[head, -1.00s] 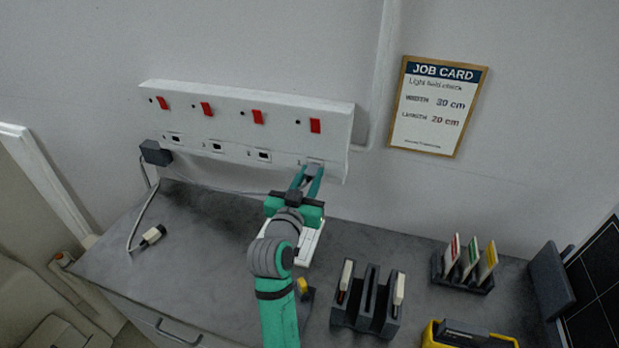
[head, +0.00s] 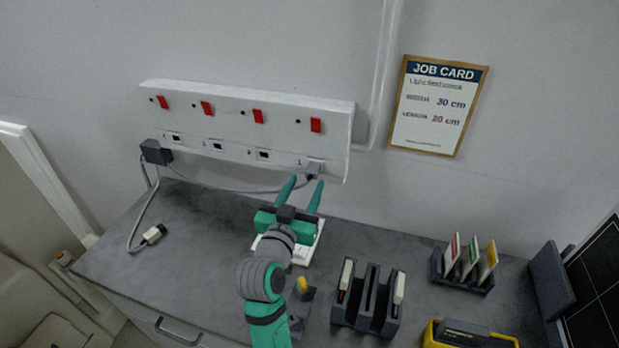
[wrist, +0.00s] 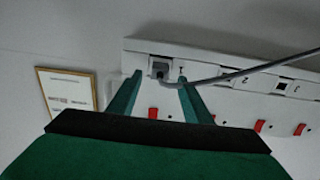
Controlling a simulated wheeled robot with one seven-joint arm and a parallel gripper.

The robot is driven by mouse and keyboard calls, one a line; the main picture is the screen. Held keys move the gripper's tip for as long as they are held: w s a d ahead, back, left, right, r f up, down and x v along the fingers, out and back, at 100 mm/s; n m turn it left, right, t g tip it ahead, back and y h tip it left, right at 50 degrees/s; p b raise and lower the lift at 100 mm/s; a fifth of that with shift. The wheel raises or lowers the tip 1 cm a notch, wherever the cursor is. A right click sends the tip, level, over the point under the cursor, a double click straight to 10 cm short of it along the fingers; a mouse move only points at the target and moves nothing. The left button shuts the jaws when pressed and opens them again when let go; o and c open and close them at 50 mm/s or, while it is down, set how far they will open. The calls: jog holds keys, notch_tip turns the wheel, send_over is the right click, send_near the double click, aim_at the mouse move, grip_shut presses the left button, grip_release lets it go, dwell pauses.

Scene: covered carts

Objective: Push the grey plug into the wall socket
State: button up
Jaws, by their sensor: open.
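The grey plug (head: 313,170) sits at the rightmost socket of the white wall socket strip (head: 240,128), with its cable running left along the wall. In the wrist view the plug (wrist: 160,69) is against the socket face, beyond my fingertips; whether it is fully seated I cannot tell. My gripper (head: 307,181) is open and empty, a little below and in front of the plug. In the wrist view my gripper's two fingers (wrist: 160,82) are spread on either side of the plug's line, apart from it.
A dark adapter (head: 156,152) is at the strip's left end. On the grey worktop (head: 215,208) lie a loose cable connector (head: 152,235), a white plate under my gripper, a dark holder (head: 368,302), a card rack (head: 463,270) and a yellow device (head: 465,335). The worktop's left part is mostly clear.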

jog(key=v, duration=0.5)
jog(key=shift+s+a, duration=0.1)
jog(key=shift+s, duration=0.15)
